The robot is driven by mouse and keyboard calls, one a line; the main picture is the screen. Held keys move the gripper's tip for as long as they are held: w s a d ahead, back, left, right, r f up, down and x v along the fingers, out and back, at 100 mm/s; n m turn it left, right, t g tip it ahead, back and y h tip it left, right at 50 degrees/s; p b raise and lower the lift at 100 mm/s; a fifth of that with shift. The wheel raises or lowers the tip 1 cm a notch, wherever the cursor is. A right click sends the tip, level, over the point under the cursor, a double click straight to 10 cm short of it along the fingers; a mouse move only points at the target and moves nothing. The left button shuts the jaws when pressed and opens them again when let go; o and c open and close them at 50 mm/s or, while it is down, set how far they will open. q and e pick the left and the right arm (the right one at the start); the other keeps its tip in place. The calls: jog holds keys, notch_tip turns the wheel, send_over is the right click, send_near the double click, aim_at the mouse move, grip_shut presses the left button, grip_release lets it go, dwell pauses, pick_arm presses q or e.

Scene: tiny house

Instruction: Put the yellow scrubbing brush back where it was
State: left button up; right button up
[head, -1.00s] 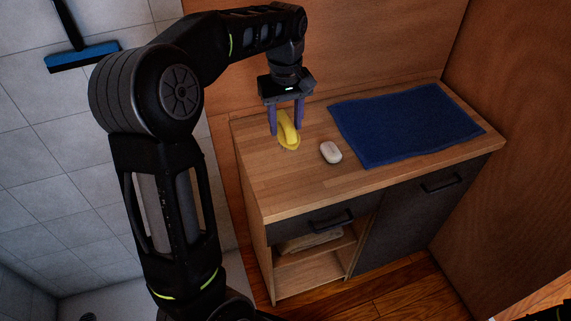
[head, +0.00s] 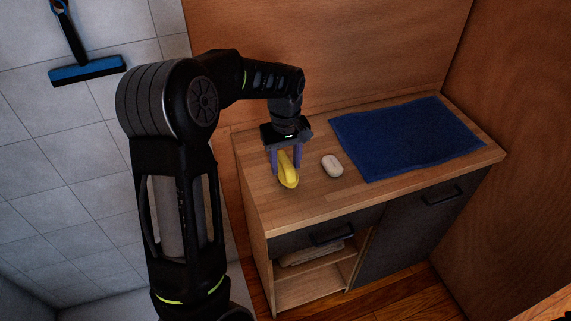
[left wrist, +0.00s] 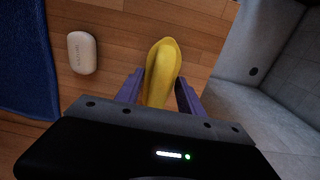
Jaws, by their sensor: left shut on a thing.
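The yellow scrubbing brush (head: 288,170) is between the purple fingers of my left gripper (head: 286,163), at the left part of the wooden cabinet top (head: 310,205). My left gripper is shut on it from above. The brush also shows in the left wrist view (left wrist: 160,70), pointing away from the gripper between its fingertips (left wrist: 160,92). I cannot tell whether the brush touches the top or hangs just above it. My right gripper is not in view.
A white bar of soap (head: 332,166) lies just right of the brush. A blue towel (head: 405,137) covers the right part of the top. A blue-headed squeegee (head: 87,71) is by the tiled wall. The front left of the top is bare.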

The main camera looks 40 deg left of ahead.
aim_at(285, 161)
pick_arm(q)
jog(key=shift+f, duration=0.65)
jog(key=shift+f, duration=0.2)
jog(key=o, duration=1.2)
jog(key=shift+r, duration=0.15)
notch_tip(285, 161, up, 12)
jog(key=shift+r+b, duration=0.1)
jog(key=shift+b, duration=0.35)
